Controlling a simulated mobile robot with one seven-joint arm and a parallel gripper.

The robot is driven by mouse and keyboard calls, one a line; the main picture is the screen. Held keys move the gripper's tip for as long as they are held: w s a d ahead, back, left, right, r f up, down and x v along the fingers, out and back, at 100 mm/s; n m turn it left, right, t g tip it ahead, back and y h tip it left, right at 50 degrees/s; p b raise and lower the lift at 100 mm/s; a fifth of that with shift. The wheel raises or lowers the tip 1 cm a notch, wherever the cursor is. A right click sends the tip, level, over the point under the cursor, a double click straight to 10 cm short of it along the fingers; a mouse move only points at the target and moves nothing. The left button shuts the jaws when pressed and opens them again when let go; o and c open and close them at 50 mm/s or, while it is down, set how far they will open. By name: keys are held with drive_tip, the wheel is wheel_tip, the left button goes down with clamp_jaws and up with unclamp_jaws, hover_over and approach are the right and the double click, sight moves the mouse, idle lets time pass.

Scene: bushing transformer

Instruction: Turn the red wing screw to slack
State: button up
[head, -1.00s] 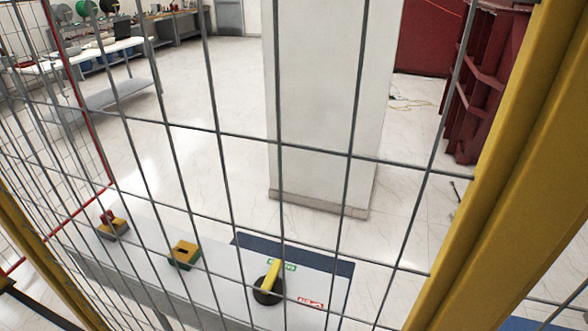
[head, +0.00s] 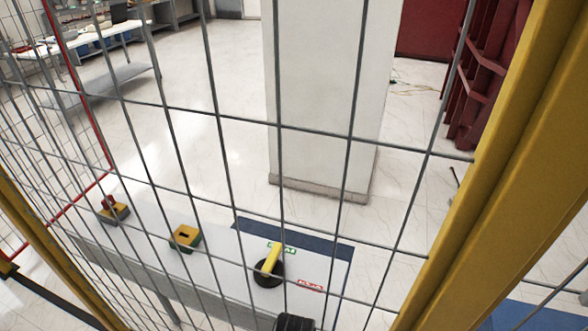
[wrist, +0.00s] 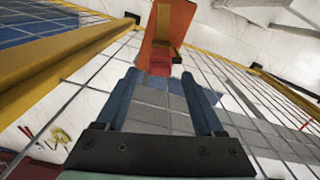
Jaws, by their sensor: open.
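A small red piece (head: 109,201), which may be the red wing screw, stands on a yellow and grey block (head: 114,215) at the left end of a white table (head: 215,262) in the head view, behind the wire mesh. It is too small to tell its turn. My gripper (wrist: 160,77) shows in the wrist view with its two blue fingers apart and nothing held between them. Beyond the fingertips is an orange part (wrist: 168,22) with a red piece below it; I cannot tell what these are. The gripper's distance from the red piece on the table cannot be told.
A wire mesh fence (head: 220,117) with yellow posts (head: 490,170) stands in front of the table. A yellow and green slotted block (head: 185,237) and a yellow handle on a black round base (head: 268,272) are on the table. A white pillar (head: 320,100) stands behind.

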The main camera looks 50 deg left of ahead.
wheel_tip(320, 180, up, 11)
drive_tip(key=shift+r+b, duration=0.15)
drive_tip(key=shift+b, duration=0.25)
idle(0.4)
